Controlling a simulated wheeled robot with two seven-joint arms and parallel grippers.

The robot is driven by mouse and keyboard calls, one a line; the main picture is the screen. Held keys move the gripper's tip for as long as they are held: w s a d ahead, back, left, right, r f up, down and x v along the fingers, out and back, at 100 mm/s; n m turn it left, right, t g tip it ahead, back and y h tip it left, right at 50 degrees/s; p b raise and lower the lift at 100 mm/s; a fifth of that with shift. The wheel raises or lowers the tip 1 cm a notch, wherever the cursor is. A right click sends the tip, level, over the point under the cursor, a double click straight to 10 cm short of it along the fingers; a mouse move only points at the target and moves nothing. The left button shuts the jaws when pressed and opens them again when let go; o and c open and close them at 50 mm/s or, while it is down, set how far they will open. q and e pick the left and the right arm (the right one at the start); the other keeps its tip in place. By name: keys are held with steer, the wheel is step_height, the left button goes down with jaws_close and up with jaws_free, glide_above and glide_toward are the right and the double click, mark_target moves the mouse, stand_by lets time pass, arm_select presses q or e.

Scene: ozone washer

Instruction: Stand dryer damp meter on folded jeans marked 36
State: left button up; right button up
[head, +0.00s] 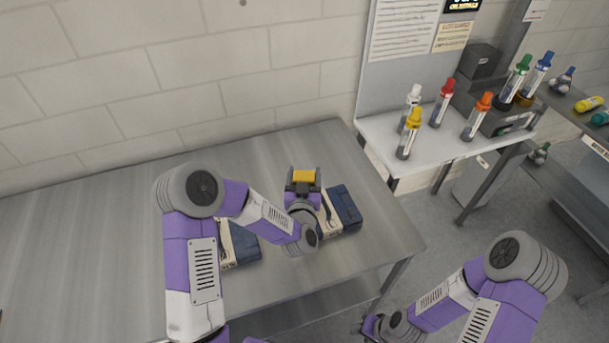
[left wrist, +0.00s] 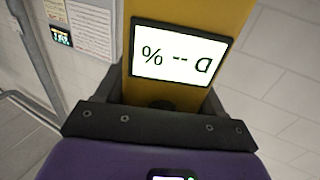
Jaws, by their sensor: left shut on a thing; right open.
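The damp meter (head: 304,176) is a yellow block held between the fingers of my left gripper (head: 303,183), above the steel table near its right end. In the left wrist view the yellow meter (left wrist: 187,12) shows a lit display with a percent sign and dashes. Folded blue jeans (head: 345,207) with a pale label band lie on the table just right of the left gripper, partly behind it. A second folded pair (head: 243,243) lies to the left, partly hidden by my left arm. I cannot read the number on either label. My right gripper (head: 371,326) is low, off the table's front edge, open.
The steel table (head: 100,240) has bare room at the left and back. A white shelf (head: 415,150) at the back right holds several bottles with coloured caps. A brick wall (head: 200,70) stands behind the table. Another bench (head: 570,130) is at the far right.

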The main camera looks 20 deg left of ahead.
arm_select(q)
steer(key=shift+f, duration=0.1)
steer(key=o, duration=1.6)
steer(key=shift+r, duration=0.25)
steer(key=p+v, duration=0.4)
steer(key=v, duration=0.8)
